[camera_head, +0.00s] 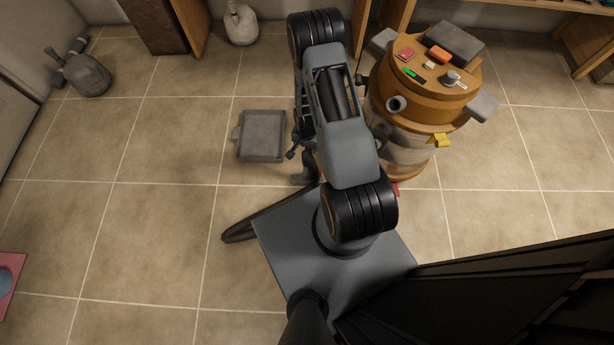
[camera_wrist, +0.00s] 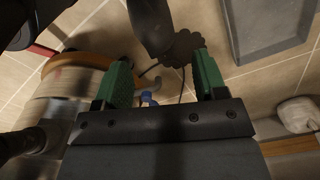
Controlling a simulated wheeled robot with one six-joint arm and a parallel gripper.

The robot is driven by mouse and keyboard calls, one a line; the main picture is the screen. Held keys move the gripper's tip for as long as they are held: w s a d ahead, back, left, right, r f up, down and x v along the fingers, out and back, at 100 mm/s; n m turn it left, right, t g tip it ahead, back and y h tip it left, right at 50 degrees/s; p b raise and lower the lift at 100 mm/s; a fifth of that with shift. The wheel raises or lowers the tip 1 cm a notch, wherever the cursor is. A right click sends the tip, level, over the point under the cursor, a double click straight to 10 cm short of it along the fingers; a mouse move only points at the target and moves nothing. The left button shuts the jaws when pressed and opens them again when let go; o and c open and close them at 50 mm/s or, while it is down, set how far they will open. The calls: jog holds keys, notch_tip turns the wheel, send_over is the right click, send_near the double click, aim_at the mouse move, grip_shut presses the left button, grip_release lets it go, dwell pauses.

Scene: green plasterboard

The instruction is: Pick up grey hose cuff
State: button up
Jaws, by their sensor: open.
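A small grey cylindrical piece, which looks like the grey hose cuff (camera_head: 452,77), stands on the right part of the orange lid of a drum-shaped vacuum (camera_head: 425,95) in the head view. I cannot make out the cuff in the wrist view. My gripper (camera_wrist: 162,60) shows there with two green fingers spread apart and nothing held between them. The vacuum's drum (camera_wrist: 75,85) is to the left of the fingers in that view. In the head view my arm hides most of the gripper, left of the vacuum and apart from the cuff.
On the lid lie a red item (camera_head: 406,54), an orange block (camera_head: 438,54), a green marker (camera_head: 412,74) and a dark grey box (camera_head: 455,42). A grey tray (camera_head: 262,135) lies on the tiles. The left floor is mostly clear.

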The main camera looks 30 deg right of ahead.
aim_at(307, 163)
jog(key=f+b, duration=0.1)
jog(key=f, duration=0.2)
jog(key=f+b, duration=0.1)
jog(key=f, duration=0.2)
jog(key=f+b, duration=0.1)
jog(key=f, duration=0.2)
jog(key=shift+s+f, duration=0.15)
jog(key=shift+s, duration=0.15)
jog(key=shift+f+b, duration=1.5)
jog(key=shift+f, duration=1.65)
jog(key=shift+c, duration=0.3)
jog(key=shift+r, duration=0.1)
grip_shut()
